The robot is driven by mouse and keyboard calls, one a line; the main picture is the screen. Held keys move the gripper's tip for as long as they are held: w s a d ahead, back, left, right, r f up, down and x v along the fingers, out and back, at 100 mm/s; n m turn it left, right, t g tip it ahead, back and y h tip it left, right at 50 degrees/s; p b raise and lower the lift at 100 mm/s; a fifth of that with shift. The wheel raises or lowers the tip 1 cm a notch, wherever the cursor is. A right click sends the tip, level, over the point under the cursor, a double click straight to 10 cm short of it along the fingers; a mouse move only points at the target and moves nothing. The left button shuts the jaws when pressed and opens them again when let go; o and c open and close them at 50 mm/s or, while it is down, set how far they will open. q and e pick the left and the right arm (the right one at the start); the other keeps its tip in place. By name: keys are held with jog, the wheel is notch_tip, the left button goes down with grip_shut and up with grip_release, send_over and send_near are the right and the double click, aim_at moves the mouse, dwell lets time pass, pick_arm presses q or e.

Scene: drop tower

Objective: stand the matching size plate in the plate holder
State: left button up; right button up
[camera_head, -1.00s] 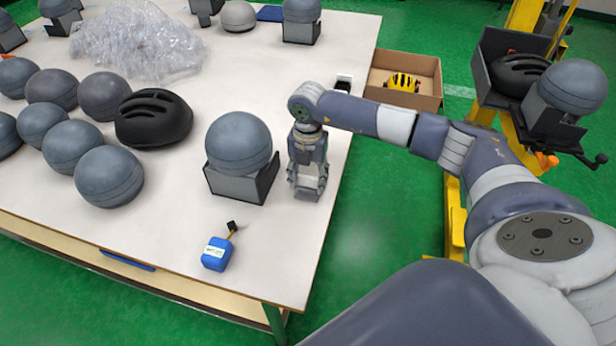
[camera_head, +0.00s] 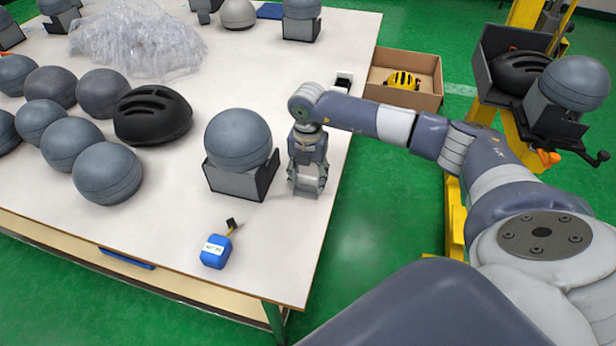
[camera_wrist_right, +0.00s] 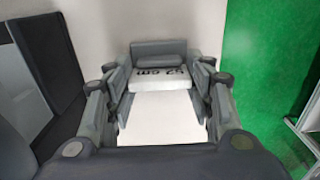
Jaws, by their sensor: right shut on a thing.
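My right gripper (camera_head: 306,187) points down low over the table, just right of a grey dome-shaped headform (camera_head: 238,140) on a dark angled stand (camera_head: 255,185). In the right wrist view the gripper (camera_wrist_right: 168,68) is shut on a small white plate (camera_wrist_right: 178,77). The plate's edge bears dark, upside-down lettering that ends in "cm"; its number is hard to read. A grey bar (camera_wrist_right: 157,47) lies just beyond it. I cannot pick out the plate holder with certainty. My left gripper is not in view.
A blue labelled block (camera_head: 215,251) lies near the table's front edge. Several grey headforms (camera_head: 107,172) and a black helmet (camera_head: 152,117) stand left. A small black-and-white item (camera_head: 343,82) is near the right edge.

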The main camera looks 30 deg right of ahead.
jog(key=shift+f, duration=0.15)
jog(key=o, duration=0.9)
notch_tip(320, 180, up, 12)
dwell(0.3)
jog(key=shift+f, duration=0.1)
dwell(0.4)
